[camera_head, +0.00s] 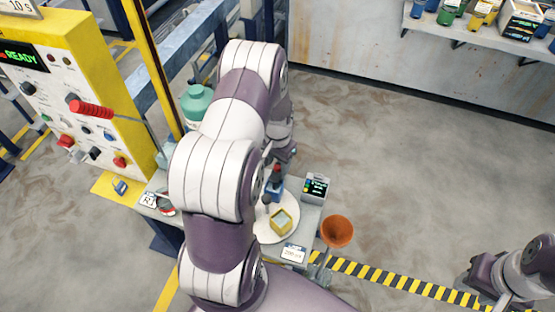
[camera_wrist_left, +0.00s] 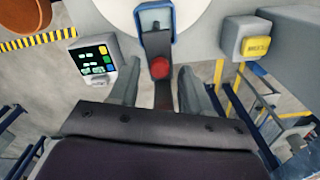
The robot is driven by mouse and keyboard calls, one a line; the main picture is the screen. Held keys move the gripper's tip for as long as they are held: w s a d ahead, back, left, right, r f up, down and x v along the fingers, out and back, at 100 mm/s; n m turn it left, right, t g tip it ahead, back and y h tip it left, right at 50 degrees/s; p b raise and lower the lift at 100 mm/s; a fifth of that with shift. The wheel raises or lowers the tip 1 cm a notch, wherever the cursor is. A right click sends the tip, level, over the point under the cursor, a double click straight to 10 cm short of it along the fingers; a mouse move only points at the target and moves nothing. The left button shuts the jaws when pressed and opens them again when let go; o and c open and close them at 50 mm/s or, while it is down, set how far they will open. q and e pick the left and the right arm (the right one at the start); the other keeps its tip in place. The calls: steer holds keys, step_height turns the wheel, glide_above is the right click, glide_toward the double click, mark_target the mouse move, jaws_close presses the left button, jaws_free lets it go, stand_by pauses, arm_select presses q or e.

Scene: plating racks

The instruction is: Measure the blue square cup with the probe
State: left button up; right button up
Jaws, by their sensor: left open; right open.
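The blue square cup (camera_head: 275,193) stands on a white round plate (camera_head: 262,232); its blue rim also shows at the top of the left wrist view (camera_wrist_left: 139,22). A dark probe-like stick with a red end (camera_wrist_left: 159,67) lies between my left gripper's fingers (camera_wrist_left: 158,88), which are apart on either side of it. The stick overlaps the cup in that view; I cannot tell whether its tip is inside. In the head view my left arm hides most of that gripper. My right gripper (camera_head: 484,284) is at the lower right, away from the table, open.
A yellow square cup (camera_head: 281,222) stands on the plate. A small meter with a lit display (camera_head: 316,187) is right of the plate, and an orange funnel (camera_head: 337,231) is at the table's edge. A yellow control panel (camera_head: 72,75) stands left. The floor right is clear.

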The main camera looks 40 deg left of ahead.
arm_select(q)
steer(key=shift+s+d, duration=0.1)
steer(key=shift+s, duration=0.35)
steer(key=shift+w+f, duration=0.2)
steer(key=shift+w, duration=0.05)
jaws_close()
step_height(320, 180, up, 6)
steer(key=p, duration=0.3)
steer(key=shift+r, duration=0.15)
steer(key=shift+w, duration=0.1)
jaws_free()
arm_select(e)
steer(key=r, duration=0.3)
steer(key=shift+s+r, duration=0.2)
